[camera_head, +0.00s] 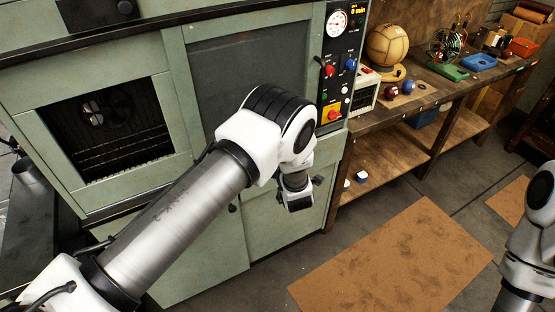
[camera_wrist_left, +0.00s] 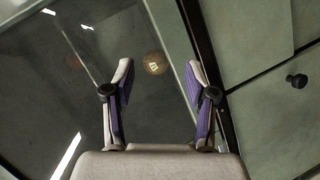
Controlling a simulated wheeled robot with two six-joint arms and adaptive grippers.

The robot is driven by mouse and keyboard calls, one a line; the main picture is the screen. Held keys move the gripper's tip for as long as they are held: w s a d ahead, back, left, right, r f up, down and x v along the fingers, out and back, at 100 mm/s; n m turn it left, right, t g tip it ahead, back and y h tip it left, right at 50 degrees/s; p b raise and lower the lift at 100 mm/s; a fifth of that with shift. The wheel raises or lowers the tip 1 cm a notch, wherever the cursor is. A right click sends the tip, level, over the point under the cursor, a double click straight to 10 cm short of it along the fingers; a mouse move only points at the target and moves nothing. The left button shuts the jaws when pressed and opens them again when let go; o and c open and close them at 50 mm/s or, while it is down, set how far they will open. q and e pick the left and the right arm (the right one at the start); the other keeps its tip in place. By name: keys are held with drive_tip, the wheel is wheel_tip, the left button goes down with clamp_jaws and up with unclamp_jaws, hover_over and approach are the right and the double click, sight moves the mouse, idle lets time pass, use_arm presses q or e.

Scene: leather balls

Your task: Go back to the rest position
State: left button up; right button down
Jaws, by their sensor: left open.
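My left arm reaches in from the lower left in the head view, in front of a pale green oven cabinet (camera_head: 225,220). My left gripper (camera_head: 298,194) hangs near the cabinet's lower right door, partly hidden by the wrist. In the left wrist view the gripper (camera_wrist_left: 158,70) is open, with nothing between its purple-padded fingers. Beyond them is a dark glass pane (camera_wrist_left: 60,75). A small tan round shape (camera_wrist_left: 155,63) shows in the glass; I cannot tell whether it is a reflection. My right arm shows at the right edge of the head view, its gripper out of frame.
A control panel (camera_head: 337,75) with knobs is on the cabinet's right. A wooden bench (camera_head: 425,92) carries a tan leather ball (camera_head: 387,45), small coloured balls, and green and blue trays. A brown mat (camera_head: 395,265) lies on the open floor.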

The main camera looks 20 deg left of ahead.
use_arm(q)
drive_tip(key=shift+w, duration=0.1)
drive_tip(key=s+a+f+m+g+b, duration=0.1)
drive_tip(key=s+a+f+b, duration=0.25)
drive_tip(key=f, duration=0.25)
drive_tip(key=s+a+f+m+g+b, duration=0.1)
drive_tip(key=s+a+f+b, duration=0.2)
drive_tip(key=s+f, duration=0.25)
drive_tip(key=s+f+m+g+h+b, duration=0.2)
drive_tip(key=s+f+m+g+h, duration=0.25)
drive_tip(key=s+f, duration=0.6)
drive_tip(key=s+d+m+g+h, duration=0.2)
drive_tip(key=s+m, duration=0.4)
drive_tip(key=s, duration=0.6)
drive_tip(key=s+d+m+g+h, duration=0.1)
drive_tip(key=s+d+m+g, duration=0.3)
drive_tip(key=s+m, duration=0.3)
drive_tip(key=s, duration=0.4)
drive_tip(key=shift+s+r+h+b, duration=0.3)
drive_tip(key=shift+s+h+b, duration=0.05)
drive_tip(key=shift+s+b, duration=0.05)
